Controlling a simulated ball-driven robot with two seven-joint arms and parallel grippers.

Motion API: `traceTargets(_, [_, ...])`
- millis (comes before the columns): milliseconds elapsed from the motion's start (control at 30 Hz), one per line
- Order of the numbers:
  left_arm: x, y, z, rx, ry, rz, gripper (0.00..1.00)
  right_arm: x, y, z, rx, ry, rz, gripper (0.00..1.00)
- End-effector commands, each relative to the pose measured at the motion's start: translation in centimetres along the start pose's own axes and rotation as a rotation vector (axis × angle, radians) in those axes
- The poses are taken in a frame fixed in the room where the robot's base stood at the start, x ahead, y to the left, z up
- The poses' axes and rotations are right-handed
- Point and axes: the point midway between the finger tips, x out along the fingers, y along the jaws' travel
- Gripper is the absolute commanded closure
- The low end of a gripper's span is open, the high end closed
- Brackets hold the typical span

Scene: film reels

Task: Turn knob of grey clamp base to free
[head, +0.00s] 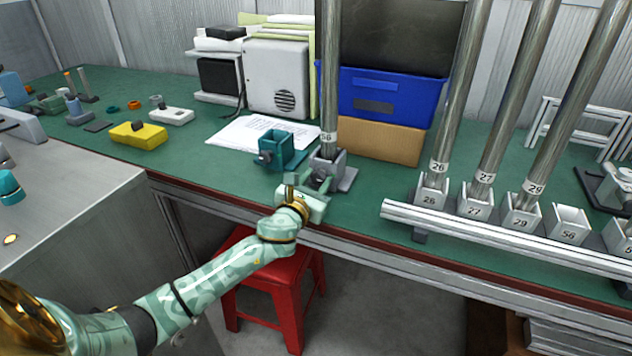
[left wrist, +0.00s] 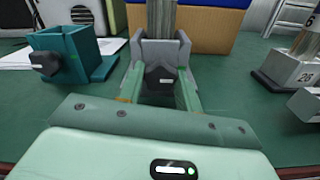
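The grey clamp base (head: 345,177) stands near the table's front edge and holds an upright metal pole (head: 329,70) labelled 56. In the left wrist view the base (left wrist: 176,52) is straight ahead, with its dark knob (left wrist: 160,80) facing me. My left gripper (head: 312,182) is at the front of this base. In the left wrist view its two fingers (left wrist: 160,88) stand apart on either side of the knob, with a small gap visible at each side. Their exact contact with the knob is hard to tell. My right gripper is not in view.
A teal clamp base (head: 283,150) stands empty just left of the grey one. A rail (head: 480,232) with numbered sockets and several upright poles runs along the right. A blue crate (head: 388,98) is behind. A red stool (head: 277,290) stands below the table edge.

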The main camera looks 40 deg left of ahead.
Motion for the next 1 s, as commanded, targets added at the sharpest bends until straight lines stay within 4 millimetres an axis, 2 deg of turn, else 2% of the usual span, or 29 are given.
traceTargets(267, [0.0,0.0,0.0,-0.013,0.001,0.000,0.88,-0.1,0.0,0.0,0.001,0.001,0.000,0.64])
traceTargets(467, [-0.1,0.0,0.1,-0.089,0.001,-0.001,0.88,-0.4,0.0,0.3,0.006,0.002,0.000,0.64])
traceTargets(1000, [-0.1,0.0,0.0,-0.472,0.002,0.000,0.88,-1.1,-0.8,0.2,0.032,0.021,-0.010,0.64])
